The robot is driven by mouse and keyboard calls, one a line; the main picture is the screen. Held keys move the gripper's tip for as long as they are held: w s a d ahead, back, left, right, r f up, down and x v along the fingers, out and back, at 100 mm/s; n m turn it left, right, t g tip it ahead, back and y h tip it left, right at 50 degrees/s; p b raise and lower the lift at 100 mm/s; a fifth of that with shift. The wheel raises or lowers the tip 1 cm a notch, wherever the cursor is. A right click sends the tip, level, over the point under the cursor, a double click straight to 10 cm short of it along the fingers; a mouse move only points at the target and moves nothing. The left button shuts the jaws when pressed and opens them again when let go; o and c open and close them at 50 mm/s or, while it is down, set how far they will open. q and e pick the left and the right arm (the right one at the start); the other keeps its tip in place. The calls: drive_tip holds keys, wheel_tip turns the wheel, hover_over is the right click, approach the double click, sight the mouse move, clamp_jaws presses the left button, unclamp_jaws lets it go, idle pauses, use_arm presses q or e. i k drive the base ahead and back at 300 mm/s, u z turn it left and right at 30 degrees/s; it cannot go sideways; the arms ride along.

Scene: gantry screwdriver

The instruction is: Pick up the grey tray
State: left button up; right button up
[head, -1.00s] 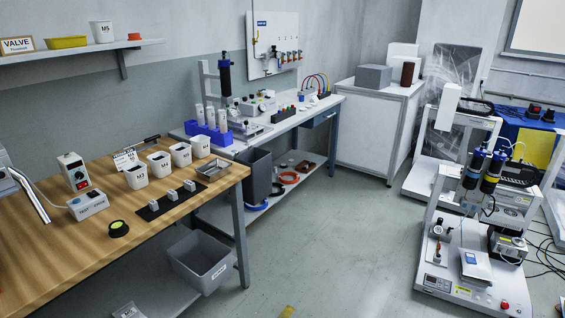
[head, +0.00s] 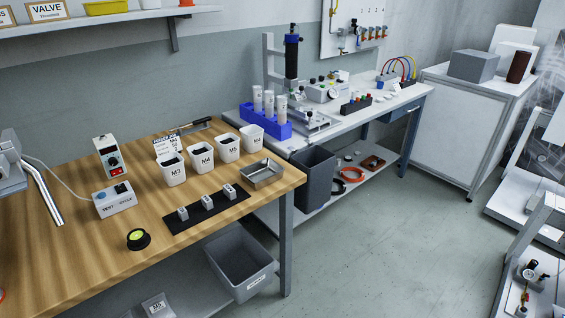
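A small, shallow, grey metal tray (head: 262,174) lies on the wooden workbench (head: 75,240), near its right end.
Left of the tray stand white bins, such as the M3 bin (head: 172,172). In front lies a black mat (head: 207,212) with small grey blocks. A grey bin (head: 240,268) is below the bench. A dark bin (head: 314,178) stands beyond its right end.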

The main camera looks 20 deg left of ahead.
sight(258, 175)
drive_tip(key=u, duration=0.7)
drive_tip(key=i, duration=1)
drive_tip(key=u, duration=1.1)
